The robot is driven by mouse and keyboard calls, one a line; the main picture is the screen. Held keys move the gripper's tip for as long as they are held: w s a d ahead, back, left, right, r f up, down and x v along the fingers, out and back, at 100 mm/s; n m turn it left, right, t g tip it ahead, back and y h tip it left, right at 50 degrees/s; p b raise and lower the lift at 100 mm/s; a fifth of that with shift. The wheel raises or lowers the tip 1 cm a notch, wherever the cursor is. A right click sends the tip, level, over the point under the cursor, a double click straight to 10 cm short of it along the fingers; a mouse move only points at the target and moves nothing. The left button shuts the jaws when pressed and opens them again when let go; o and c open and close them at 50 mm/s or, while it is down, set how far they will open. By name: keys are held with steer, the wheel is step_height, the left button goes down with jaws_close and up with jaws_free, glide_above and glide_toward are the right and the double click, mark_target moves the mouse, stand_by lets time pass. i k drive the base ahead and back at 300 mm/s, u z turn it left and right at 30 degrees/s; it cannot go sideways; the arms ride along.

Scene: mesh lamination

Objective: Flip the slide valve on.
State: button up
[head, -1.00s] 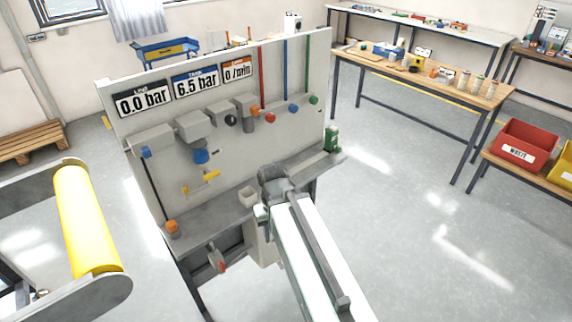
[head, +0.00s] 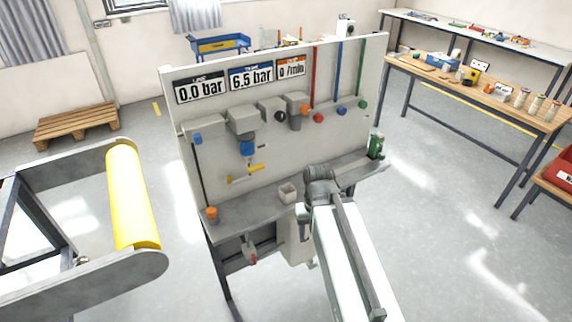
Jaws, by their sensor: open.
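A pale upright panel (head: 215,155) stands on a grey bench. A yellow-handled fitting (head: 245,174) sits low on its left half and lies roughly level; I cannot tell for certain whether it is the slide valve. A blue knob (head: 247,147) hangs under a grey block (head: 242,121) just above it. The line display (head: 201,87) reads 0.0 bar and the tank display (head: 250,76) reads 6.5 bar. My gripper (head: 318,176) is open in front of the panel, right of the yellow fitting and apart from it. Its fingertips are hard to make out.
A small pale cup (head: 288,193) and an orange-topped part (head: 212,214) stand on the bench ledge. A red-handled part (head: 250,253) hangs below it. A yellow roller (head: 132,195) on a grey frame is at left. Open floor lies to the right.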

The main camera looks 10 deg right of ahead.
mark_target(198, 138)
steer(key=i, duration=0.45)
steer(key=u, duration=3)
steer(key=i, duration=1.05)
steer(key=z, duration=0.05)
